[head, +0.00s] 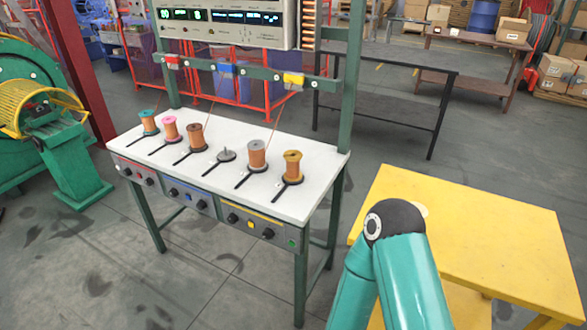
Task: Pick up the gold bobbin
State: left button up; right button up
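The gold bobbin (292,166) stands upright on a dark holder at the right end of the white-topped bench (315,176). It has gold flanges and copper-coloured winding. A grey bobbin (257,155) stands just left of it. Farther left are an empty holder (226,155), a brown bobbin (196,137), a pink bobbin (170,129) and a teal bobbin (149,122). A teal arm of mine with a dark joint shows at the lower right, in front of the yellow table. Neither gripper shows in the head view, and nothing touches the gold bobbin.
A yellow table (500,225) stands right of the bench. A green post (350,80) rises at the bench's right back corner. A rail with clamps and a display panel (225,22) hang above the bench. A black rail (385,85) stands behind. Floor in front is clear.

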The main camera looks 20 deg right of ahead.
aim_at(293, 166)
jog(key=u, duration=0.4)
jog(key=k, duration=1.05)
jog(key=u, duration=0.75)
jog(key=i, duration=1.3)
jog(key=z, duration=0.95)
jog(key=i, duration=0.9)
jog(key=z, duration=0.75)
jog(key=k, duration=0.7)
jog(key=z, duration=0.2)
jog(key=i, duration=0.75)
